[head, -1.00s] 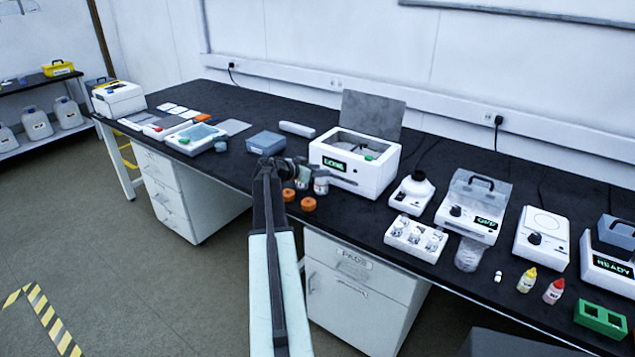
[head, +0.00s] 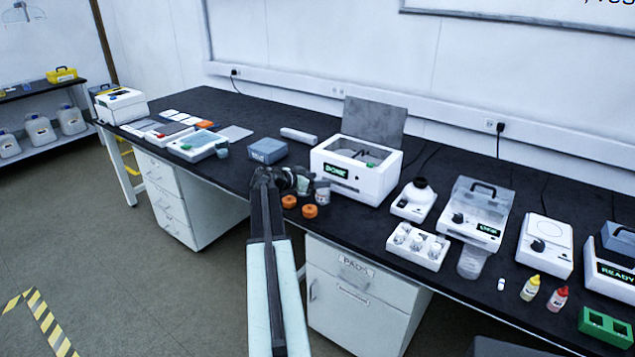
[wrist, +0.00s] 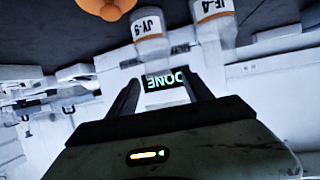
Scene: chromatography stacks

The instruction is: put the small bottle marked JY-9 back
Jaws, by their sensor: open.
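The small bottle marked JY-9 (wrist: 147,30), white with an orange band, shows upside down at the top of the wrist view. A second small bottle (wrist: 213,15) with a similar band stands beside it; its label is partly cut off. In the head view two small bottles stand by my gripper (head: 303,183), one (head: 322,194) just right of it; their labels are too small to read. In the wrist view my gripper (wrist: 163,88) is open and empty, its fingers apart, with the bottles beyond and off to the side of them.
Two orange caps (head: 309,211) lie near the bench's front edge. The white machine (head: 352,170) behind has its lid raised and its display reads DONE. A white rack (head: 416,246) with several small bottles stands to the right. A blue-grey box (head: 267,150) is behind my arm.

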